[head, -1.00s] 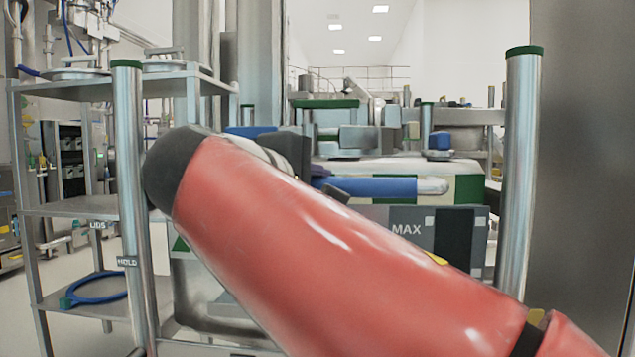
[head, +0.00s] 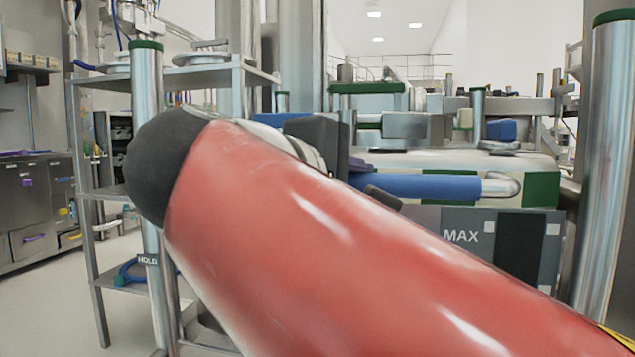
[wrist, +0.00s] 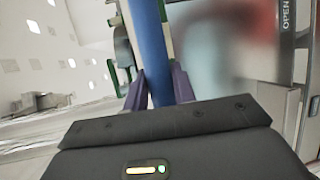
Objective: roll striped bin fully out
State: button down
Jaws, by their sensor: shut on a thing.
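The striped bin (head: 520,190) stands between and apparently behind two metal posts, with green and pale stripes on its upper band. A dark panel on its front reads MAX (head: 460,237). Its blue bar handle (head: 425,186) runs across the front; it also shows in the wrist view (wrist: 149,45). My gripper (head: 358,168) is at the left part of the handle. In the wrist view, the purple fingers of my gripper (wrist: 158,78) are shut around the blue bar. My red arm hides the bin's lower left, and its wheels are out of sight.
A metal post with a green cap and HOLD tag (head: 147,85) stands left, close to my arm's dark elbow. Another post (head: 604,150) stands right. A metal shelf rack (head: 190,76) is behind the left post. Floor (head: 50,300) shows free at lower left.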

jog(key=c, duration=1.2)
grip_release()
jog(key=shift+w+a+f, duration=0.1)
jog(key=shift+a+f, duration=0.25)
jog(key=shift+f, duration=0.15)
jog(key=shift+o, duration=0.3)
jog(key=shift+d+r, duration=0.1)
jog(key=shift+r, duration=0.05)
jog(key=p+v, duration=0.1)
jog(key=v, duration=0.7)
jog(key=shift+p, duration=0.4)
